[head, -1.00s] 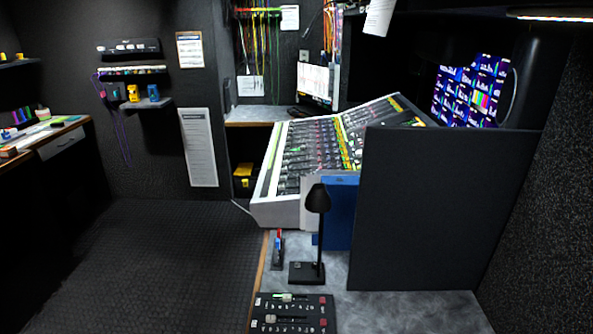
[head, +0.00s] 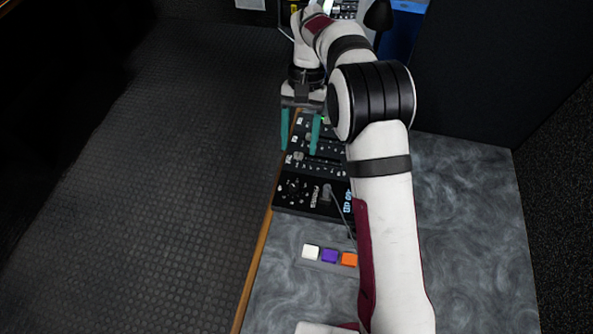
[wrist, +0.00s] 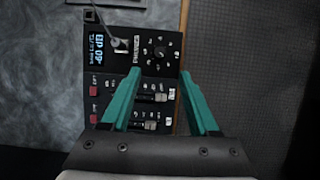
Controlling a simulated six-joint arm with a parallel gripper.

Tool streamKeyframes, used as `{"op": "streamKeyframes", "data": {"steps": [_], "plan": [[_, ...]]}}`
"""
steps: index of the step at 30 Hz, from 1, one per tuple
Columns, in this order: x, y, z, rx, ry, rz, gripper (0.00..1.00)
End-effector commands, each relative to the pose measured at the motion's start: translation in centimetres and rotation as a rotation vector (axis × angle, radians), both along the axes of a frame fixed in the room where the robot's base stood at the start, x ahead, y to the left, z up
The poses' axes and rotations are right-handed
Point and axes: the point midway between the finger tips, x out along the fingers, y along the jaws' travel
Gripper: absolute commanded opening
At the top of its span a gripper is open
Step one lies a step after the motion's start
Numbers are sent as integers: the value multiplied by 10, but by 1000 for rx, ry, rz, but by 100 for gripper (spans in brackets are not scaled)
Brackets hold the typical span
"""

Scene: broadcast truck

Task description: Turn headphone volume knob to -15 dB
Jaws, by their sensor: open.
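The headphone knob is a small black dial (wrist: 159,53) with white marks around it, on a black control panel (wrist: 175,45). Its pointer setting is too small to read. In the head view the knob (head: 292,187) is near the panel's left front corner. A blue display (wrist: 95,50) beside it shows text I cannot read surely. A plug with a cable (wrist: 120,44) sits between them by the PHONES label. My gripper (head: 300,149) is open and empty, its teal fingers pointing down over the panel's fader part. In the wrist view the gripper (wrist: 160,74) has the knob just beyond its fingertips.
Faders (wrist: 150,97) and red buttons (wrist: 94,91) lie under the fingers. White (head: 310,252), purple (head: 330,255) and orange (head: 349,259) blocks stand in front of the panel. The desk's wooden edge (head: 258,255) runs along the left. Dark floor lies beyond it.

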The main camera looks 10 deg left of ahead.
Motion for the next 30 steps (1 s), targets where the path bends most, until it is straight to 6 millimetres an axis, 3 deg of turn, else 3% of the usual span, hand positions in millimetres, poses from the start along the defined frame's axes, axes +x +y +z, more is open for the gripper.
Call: {"op": "streamKeyframes", "data": {"steps": [6, 12, 23, 25, 30], "plan": [[-26, -1, -59, -1, 3, -1, 61], [-39, 0, -94, 0, 1, -2, 61], [-43, 0, -104, 0, -1, -2, 61], [-43, 0, -104, 0, -1, -2, 54], [-43, 0, -104, 0, -1, -2, 23]]}}
